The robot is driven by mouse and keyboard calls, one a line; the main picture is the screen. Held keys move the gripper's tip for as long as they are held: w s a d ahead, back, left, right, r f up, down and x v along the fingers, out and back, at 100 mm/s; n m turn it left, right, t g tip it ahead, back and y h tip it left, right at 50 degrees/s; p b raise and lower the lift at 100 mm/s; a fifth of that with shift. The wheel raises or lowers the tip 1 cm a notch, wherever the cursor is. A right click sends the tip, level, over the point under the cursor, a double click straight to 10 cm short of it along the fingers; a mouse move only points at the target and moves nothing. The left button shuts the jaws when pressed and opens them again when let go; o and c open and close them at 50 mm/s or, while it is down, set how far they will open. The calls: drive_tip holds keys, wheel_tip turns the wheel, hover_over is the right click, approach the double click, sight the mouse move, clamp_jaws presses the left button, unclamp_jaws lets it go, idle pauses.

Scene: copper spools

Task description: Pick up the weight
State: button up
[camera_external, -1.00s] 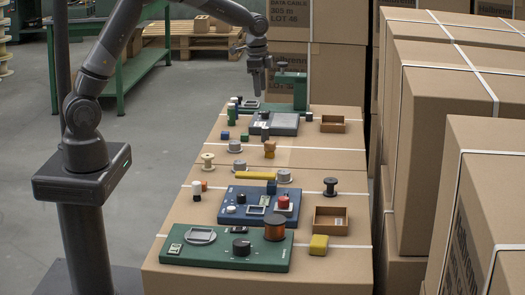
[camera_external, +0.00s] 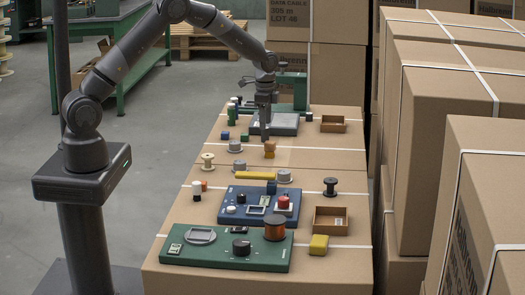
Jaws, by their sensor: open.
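I cannot tell for certain which item is the weight. Candidates are small grey flanged pieces: one (camera_external: 236,147) on the far box left of my gripper, one (camera_external: 240,167) nearer, and one (camera_external: 284,177) right of the yellow bar. My gripper (camera_external: 265,137) points down, low over the front edge of the far grey-topped device (camera_external: 285,124). It is open, with nothing visibly held. Its fingers hide the small items seen there before, and I cannot tell whether they touch anything.
An orange-yellow piece (camera_external: 269,151) stands just in front of my gripper. An open brown tray (camera_external: 333,126) is at right. Blue (camera_external: 245,218) and green panels (camera_external: 200,255) fill the near boxes. Tall cartons (camera_external: 440,130) line the right.

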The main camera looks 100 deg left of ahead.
sight(265, 132)
drive_tip(key=f, duration=0.4)
drive_tip(key=shift+d+f, duration=0.3)
drive_tip(key=shift+d, duration=0.05)
drive_tip(key=shift+c, duration=0.4)
clamp_jaws()
